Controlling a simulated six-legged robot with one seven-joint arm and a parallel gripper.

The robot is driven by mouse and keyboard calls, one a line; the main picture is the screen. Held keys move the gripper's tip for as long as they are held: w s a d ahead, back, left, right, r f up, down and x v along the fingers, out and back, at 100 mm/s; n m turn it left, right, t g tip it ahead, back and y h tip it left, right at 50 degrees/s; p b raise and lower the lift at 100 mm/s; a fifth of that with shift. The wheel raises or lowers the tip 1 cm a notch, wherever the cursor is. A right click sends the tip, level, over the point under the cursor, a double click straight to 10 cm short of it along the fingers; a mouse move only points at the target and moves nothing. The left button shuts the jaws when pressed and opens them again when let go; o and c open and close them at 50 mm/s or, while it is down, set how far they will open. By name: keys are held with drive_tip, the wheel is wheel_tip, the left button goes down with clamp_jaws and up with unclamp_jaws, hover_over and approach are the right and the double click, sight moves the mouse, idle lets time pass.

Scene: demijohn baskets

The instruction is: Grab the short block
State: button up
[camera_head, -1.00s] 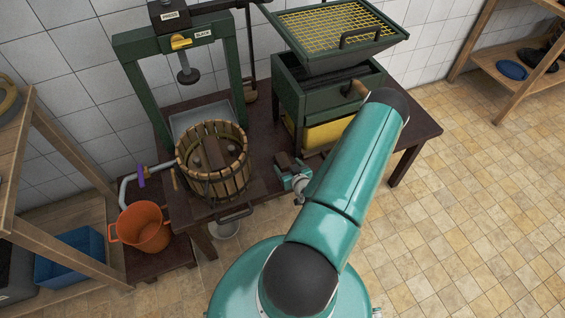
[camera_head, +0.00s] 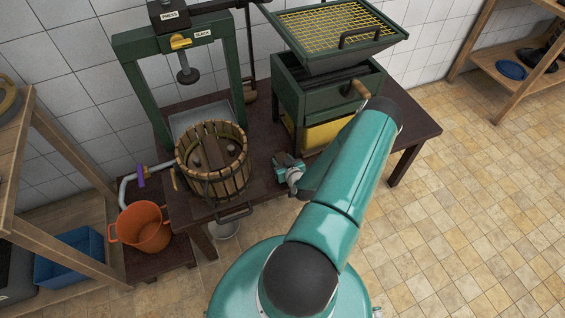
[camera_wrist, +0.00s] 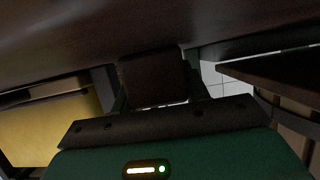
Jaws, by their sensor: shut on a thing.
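My gripper (camera_head: 284,161) is low at the dark table, between the slatted basket and the green crusher. In the wrist view, a short dark brown block (camera_wrist: 153,78) sits between the fingers, and my gripper is shut on it. The dark wooden surface fills the top of that view, very close to the block. In the head view, the block is mostly hidden by the gripper, and I cannot tell whether it still touches the table.
The green crusher (camera_head: 295,97) with a yellow bin (camera_head: 325,136) stands close on the right. An orange bucket (camera_head: 142,232) is at lower left. The tiled floor at right is clear.

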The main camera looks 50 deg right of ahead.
drive_tip(key=shift+r, duration=0.85)
drive_tip(key=s+a+r, duration=0.8)
drive_tip(key=s+r, duration=0.3)
drive_tip(key=shift+a+r, duration=0.15)
drive_tip(key=shift+a, duration=0.2)
